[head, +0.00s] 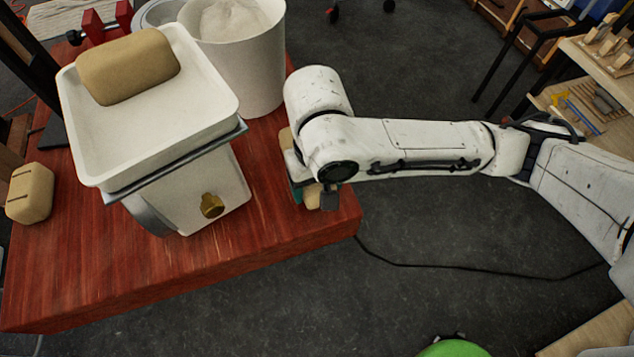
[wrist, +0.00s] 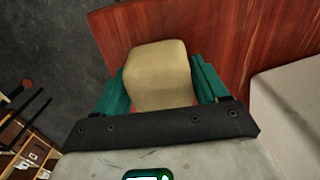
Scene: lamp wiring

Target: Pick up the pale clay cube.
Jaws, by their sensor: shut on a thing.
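The pale clay cube (wrist: 158,75) is a rounded tan block, held between the two teal fingers of my gripper (wrist: 161,88) in the wrist view. The fingers touch it on both sides. In the head view my arm covers most of my gripper, and a small tan part of the cube (head: 313,196) shows beside a teal finger, near the right end of the red wooden table (head: 262,232). I cannot tell whether the cube touches the table.
A white scale (head: 190,190) with a tray (head: 165,125) stands left of my gripper, a large clay block (head: 128,65) in it. A white bucket (head: 250,70) of pale powder stands behind. A grooved clay piece (head: 30,192) lies at the far left. The front table is clear.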

